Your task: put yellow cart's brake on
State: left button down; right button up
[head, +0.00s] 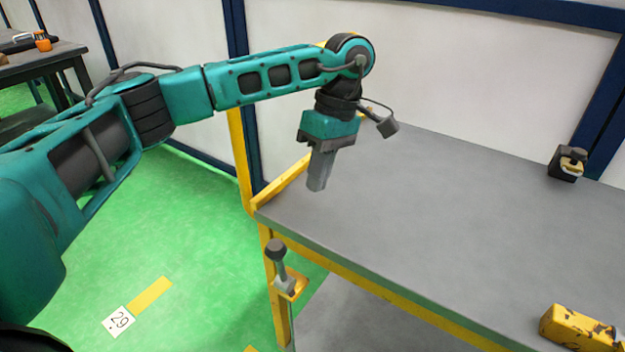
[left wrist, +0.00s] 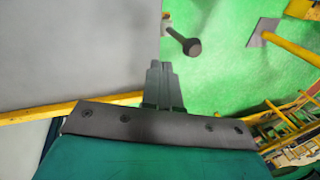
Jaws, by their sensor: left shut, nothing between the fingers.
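The yellow cart has a grey top (head: 430,200) and a yellow frame; the grey top also fills the upper left of the left wrist view (left wrist: 70,50). The brake lever (head: 281,262) is a dark ball knob on a grey rod, on a yellow bracket (head: 292,287) at the cart's near left corner post. The knob also shows in the left wrist view (left wrist: 192,47), beyond my fingertips. My left gripper (head: 318,185) is shut and empty, above the cart's left end, pointing down. It is apart from the lever, up and to its right in the head view. My right gripper is not in view.
A yellow block-like part (head: 575,328) lies at the cart top's near right, and a small dark device (head: 567,163) at its back right. A dark table (head: 40,58) stands far left. The green floor (head: 190,215) left of the cart is open.

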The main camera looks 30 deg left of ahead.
pick_arm(q)
jog(key=b+x, duration=0.1)
jog(key=x, duration=0.7)
jog(key=shift+s+a, duration=0.25)
jog(key=shift+s, duration=0.65)
jog(key=shift+s+a, duration=0.25)
jog(key=shift+s, duration=0.65)
